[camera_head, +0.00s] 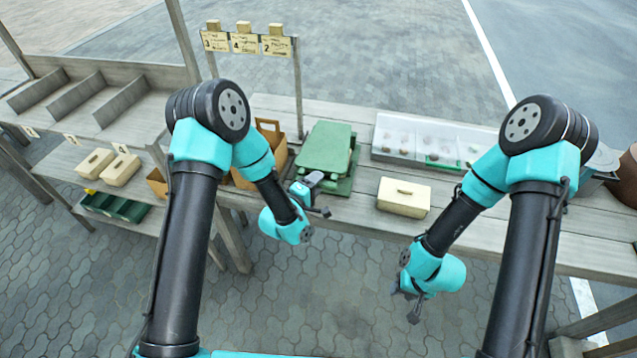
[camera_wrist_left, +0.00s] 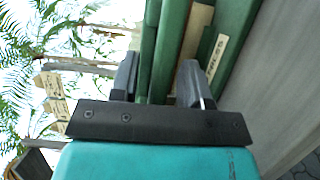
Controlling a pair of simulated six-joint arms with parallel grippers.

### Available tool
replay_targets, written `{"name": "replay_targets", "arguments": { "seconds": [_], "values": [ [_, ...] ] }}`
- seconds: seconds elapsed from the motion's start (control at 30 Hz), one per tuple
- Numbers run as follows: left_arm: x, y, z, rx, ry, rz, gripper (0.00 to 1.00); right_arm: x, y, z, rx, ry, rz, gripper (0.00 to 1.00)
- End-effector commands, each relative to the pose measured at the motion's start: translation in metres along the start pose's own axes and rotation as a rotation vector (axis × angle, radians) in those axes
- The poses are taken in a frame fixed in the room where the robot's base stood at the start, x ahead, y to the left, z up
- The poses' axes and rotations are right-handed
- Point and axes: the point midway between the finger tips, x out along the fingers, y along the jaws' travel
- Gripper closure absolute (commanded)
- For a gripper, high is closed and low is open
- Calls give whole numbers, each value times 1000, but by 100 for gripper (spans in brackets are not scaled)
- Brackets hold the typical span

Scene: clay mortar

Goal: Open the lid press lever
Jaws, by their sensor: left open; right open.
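The green lid press (camera_head: 325,150) stands on the bench in the middle of the head view, with a flat lid over a wider base. In the left wrist view its green plates (camera_wrist_left: 170,40) show edge-on, with a cream strip between them. I cannot clearly tell the lever from the rest of the press. My left gripper (camera_head: 318,200) is at the press's near left edge; in its wrist view the fingers (camera_wrist_left: 158,82) are open, with green edges between or just beyond them. Contact is unclear. My right gripper (camera_head: 408,302) is open and empty, low in front of the bench.
A cream lidded box (camera_head: 403,197) sits right of the press. A clear-lidded tray (camera_head: 430,140) lies behind it. A brown carrier (camera_head: 268,135) stands left of the press. A sign rack (camera_head: 245,43) rises behind. The floor before the bench is clear.

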Motion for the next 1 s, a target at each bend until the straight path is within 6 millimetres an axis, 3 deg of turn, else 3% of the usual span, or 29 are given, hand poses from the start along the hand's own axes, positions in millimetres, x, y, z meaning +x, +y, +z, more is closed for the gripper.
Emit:
{"name": "replay_targets", "arguments": {
  "seconds": [0.17, 0.6, 1.0],
  "values": [
    [0, 0, 0, 0, 0, 0, 59, 0, 0, 0, 0, 0, 0, 57],
    [0, 0, 0, 0, 0, 0, 100, 0, 0, 0, 0, 0, 0, 57],
    [0, 1, 1, 0, -2, -1, 100, 0, 0, 0, 0, 0, 0, 57]
  ]
}}
